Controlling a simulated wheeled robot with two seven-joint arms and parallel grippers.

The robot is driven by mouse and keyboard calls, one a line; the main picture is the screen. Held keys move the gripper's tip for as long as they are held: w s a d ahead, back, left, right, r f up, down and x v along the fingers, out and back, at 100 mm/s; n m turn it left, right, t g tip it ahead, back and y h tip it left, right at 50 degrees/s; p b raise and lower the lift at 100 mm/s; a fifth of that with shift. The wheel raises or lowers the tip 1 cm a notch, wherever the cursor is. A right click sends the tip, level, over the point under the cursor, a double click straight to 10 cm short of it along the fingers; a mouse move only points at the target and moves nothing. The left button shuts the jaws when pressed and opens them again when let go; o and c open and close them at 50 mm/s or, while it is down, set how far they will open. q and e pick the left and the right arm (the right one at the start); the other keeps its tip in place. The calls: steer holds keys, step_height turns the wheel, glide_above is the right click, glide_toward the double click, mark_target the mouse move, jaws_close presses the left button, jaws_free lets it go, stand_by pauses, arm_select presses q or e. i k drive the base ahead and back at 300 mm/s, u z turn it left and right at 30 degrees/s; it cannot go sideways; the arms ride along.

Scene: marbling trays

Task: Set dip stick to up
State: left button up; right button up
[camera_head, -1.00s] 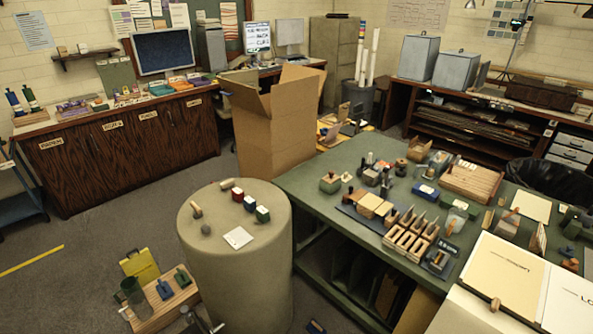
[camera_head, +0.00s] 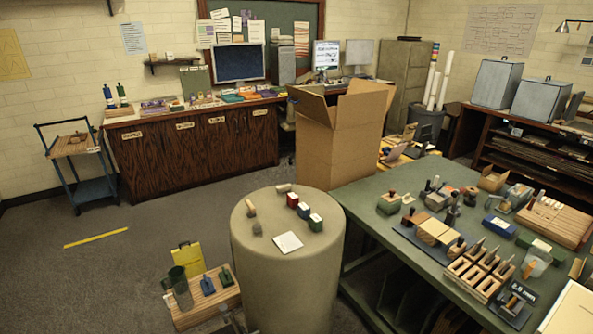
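I cannot make out for certain which thing is the dip stick. A small wooden-handled piece (camera_head: 250,208) stands near the left edge of the round pedestal (camera_head: 287,290), with a small grey lump (camera_head: 257,230) in front of it. A red-topped block (camera_head: 292,199), a blue block (camera_head: 303,210), a green block (camera_head: 315,222) and a white card (camera_head: 288,242) are also on the pedestal. Neither of my grippers shows in this view.
A green worktable (camera_head: 375,218) with many small tools and blocks stands to the right. A tall open cardboard box (camera_head: 338,145) is behind the pedestal. A blue cart (camera_head: 78,165) stands far left.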

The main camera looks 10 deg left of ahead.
mark_target(252, 209)
steer(key=u, duration=0.55)
steer(key=k, duration=0.65)
steer(key=z, duration=0.25)
steer(key=i, duration=1.4)
steer(key=z, duration=0.7)
steer(key=i, duration=0.4)
steer(key=u, duration=0.35)
